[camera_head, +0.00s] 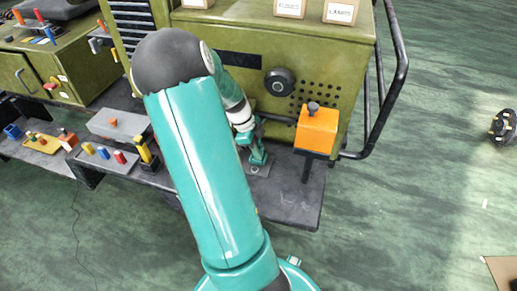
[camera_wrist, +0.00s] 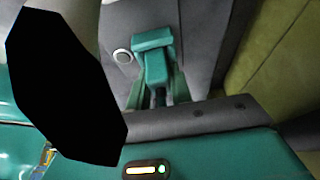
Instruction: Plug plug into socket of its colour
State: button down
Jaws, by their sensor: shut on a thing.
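My gripper (camera_head: 258,156) is low over the dark shelf, in front of the olive cabinet. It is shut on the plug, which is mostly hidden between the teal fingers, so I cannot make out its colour. In the wrist view my gripper (camera_wrist: 157,93) points at the dark grey surface. A small pale round disc (camera_wrist: 122,56) lies beside it there. A tray (camera_head: 120,164) at the left holds blue, yellow and red pegs (camera_head: 103,153). I cannot tell which part is the matching socket. A black shape covers the left of the wrist view.
An orange box (camera_head: 317,131) with a dark knob stands on a post right of my gripper. A grey box (camera_head: 118,124) and a yellow-and-black upright piece (camera_head: 145,150) stand left. The olive cabinet (camera_head: 330,60) with a dark rail (camera_head: 388,90) closes off the back.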

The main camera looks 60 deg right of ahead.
jog(key=shift+f, duration=0.2)
jog(key=shift+f, duration=0.15)
jog(key=c, duration=1.3)
grip_release()
jog(key=shift+a, duration=0.1)
jog(key=shift+o, duration=0.2)
jog(key=v, duration=1.1)
jog(key=shift+r, duration=0.2)
jog(key=shift+w+r, duration=0.2)
jog(key=shift+r, duration=0.4)
